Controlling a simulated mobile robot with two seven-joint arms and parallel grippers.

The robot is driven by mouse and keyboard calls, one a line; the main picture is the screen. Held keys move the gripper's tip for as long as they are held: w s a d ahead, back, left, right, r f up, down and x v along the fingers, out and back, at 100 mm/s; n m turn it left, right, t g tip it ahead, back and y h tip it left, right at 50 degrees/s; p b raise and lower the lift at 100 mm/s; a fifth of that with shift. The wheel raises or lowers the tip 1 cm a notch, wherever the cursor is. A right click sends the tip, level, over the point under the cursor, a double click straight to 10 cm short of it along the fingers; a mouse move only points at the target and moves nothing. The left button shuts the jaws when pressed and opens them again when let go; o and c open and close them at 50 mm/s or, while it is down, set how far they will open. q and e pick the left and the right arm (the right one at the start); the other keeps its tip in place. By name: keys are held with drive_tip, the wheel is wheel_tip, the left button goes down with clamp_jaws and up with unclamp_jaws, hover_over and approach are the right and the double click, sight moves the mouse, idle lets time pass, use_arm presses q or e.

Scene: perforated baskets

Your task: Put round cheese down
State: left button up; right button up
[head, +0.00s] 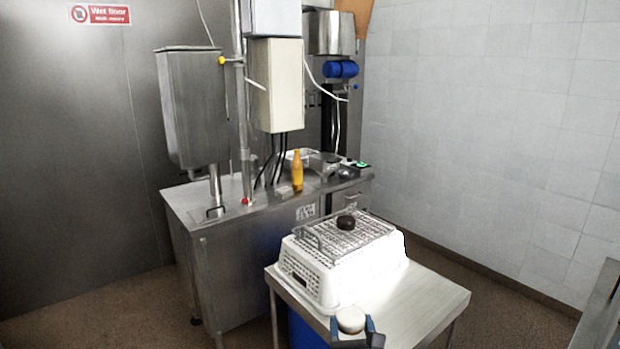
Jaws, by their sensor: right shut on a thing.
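A pale round cheese (350,319) is at the bottom of the head view, by the front edge of the small steel table. My right gripper (354,333) is shut on it, with blue-grey fingers at its sides and below it. The gripper's lower part is cut off by the frame edge. A white perforated basket (318,277) stands on the table behind the cheese, with a wire rack (372,237) on top. A dark round piece (346,222) lies on the rack. My left gripper is not in view.
The small steel table (425,300) is bare to the right of the basket. Behind it stands a larger steel workbench (245,235) with machinery, an orange bottle (297,171) and a tray. A tiled wall is at right.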

drive_tip(key=shift+s+a+r+m+h, duration=0.15)
drive_tip(key=shift+s+a+h, duration=0.05)
drive_tip(key=shift+s+h, duration=0.2)
drive_tip(key=shift+s+a+r+m+h, duration=0.1)
drive_tip(key=shift+s+a+m+h, duration=0.1)
drive_tip(key=shift+s+h, duration=0.15)
drive_tip(key=s+d+p, duration=0.1)
drive_tip(key=s+d, duration=0.4)
drive_tip(key=d, duration=0.3)
drive_tip(key=s+d+f+p, duration=0.1)
drive_tip(key=s+d, duration=0.4)
drive_tip(key=d, duration=0.4)
drive_tip(key=shift+s+f, duration=0.2)
drive_tip(key=shift+s, duration=0.05)
drive_tip(key=shift+w, duration=0.15)
